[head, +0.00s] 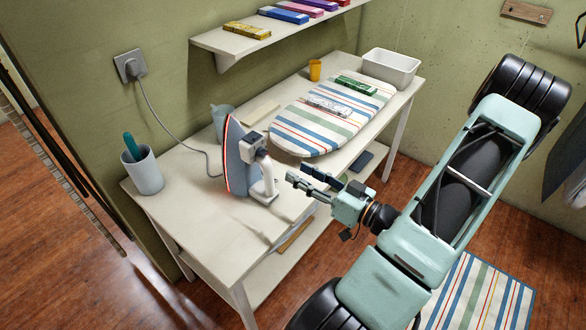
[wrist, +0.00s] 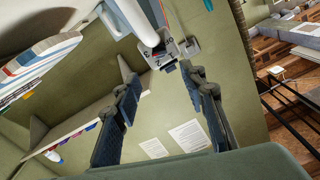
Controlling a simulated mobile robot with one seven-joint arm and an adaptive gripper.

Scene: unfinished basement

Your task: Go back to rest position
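My gripper (head: 303,177) is above the front edge of the white table (head: 185,215), to the right of the iron (head: 243,165). Its two fingers are spread apart with nothing between them. The open fingers also show in the wrist view (wrist: 161,80). The iron stands upright on its heel on the table, its soleplate facing left. In the wrist view part of the iron (wrist: 135,18) is beyond the fingertips, and a gap appears between them. My arm reaches in from the right and hides part of the floor.
A striped ironing board (head: 310,145) with a green box and a white box lies behind. A cup (head: 143,172) stands left, a white bin (head: 390,67) at the far end. The iron's cord runs to the wall socket (head: 130,66). A shelf (head: 235,45) hangs above.

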